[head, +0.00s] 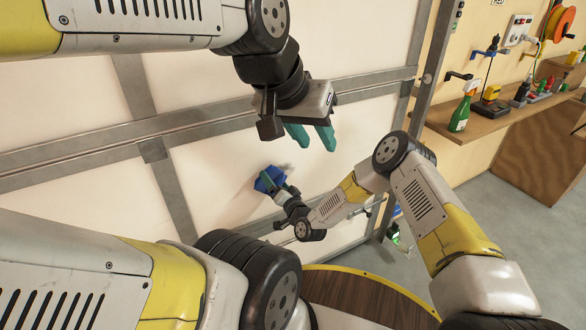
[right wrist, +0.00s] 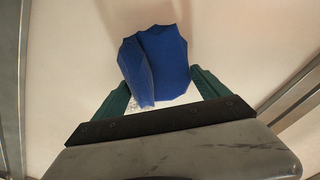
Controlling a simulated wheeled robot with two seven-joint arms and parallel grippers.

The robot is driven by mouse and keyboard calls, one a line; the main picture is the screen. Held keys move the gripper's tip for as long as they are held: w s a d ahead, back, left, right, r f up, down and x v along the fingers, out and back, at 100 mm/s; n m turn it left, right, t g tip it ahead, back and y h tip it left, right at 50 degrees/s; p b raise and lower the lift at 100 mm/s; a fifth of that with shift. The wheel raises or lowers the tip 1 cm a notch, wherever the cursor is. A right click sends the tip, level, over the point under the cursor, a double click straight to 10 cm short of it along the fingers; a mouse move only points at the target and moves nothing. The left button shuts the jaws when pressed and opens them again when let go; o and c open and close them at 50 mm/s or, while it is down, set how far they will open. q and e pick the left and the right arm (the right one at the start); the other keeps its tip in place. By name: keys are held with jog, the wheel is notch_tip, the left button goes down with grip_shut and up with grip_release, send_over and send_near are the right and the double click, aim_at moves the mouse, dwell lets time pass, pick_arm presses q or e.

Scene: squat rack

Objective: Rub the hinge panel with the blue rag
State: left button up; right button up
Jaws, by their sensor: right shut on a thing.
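The blue rag (head: 268,179) is bunched up in my right gripper (head: 287,189), against or very close to the cream panel (head: 215,170) with grey metal framing. In the right wrist view the rag (right wrist: 172,60) sticks out beyond the teal fingers (right wrist: 165,92), with the cream surface behind it. I cannot tell for sure whether the rag touches the panel. My left gripper (head: 315,145) hangs in front of the panel, above and to the right of the rag. Its two teal fingers are apart with nothing between them.
A grey upright post (head: 428,75) edges the panel on the right. Beyond it a wooden shelf (head: 455,127) carries a green spray bottle (head: 463,110) and several tools. An orange cable reel (head: 563,24) hangs on the wall. Grey floor (head: 490,210) lies below the shelf.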

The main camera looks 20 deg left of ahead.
aim_at(285, 179)
jog(key=shift+w+a, duration=0.45)
jog(key=shift+a, duration=0.05)
dwell(0.3)
jog(key=shift+w+d, duration=1.3)
jog(key=shift+w, duration=0.25)
jog(key=shift+w+d, duration=1.3)
jog(key=shift+w, duration=0.2)
jog(key=shift+w+d, duration=1.3)
jog(key=shift+w, duration=0.25)
jog(key=shift+a, duration=0.1)
jog(key=shift+s+a, duration=1.15)
jog(key=shift+s, duration=0.2)
jog(key=shift+s+a, duration=0.65)
jog(key=shift+s, duration=0.25)
jog(key=shift+s+a, duration=0.65)
jog(key=shift+s, duration=0.25)
jog(key=shift+s+a, duration=1.4)
jog(key=shift+s, duration=0.05)
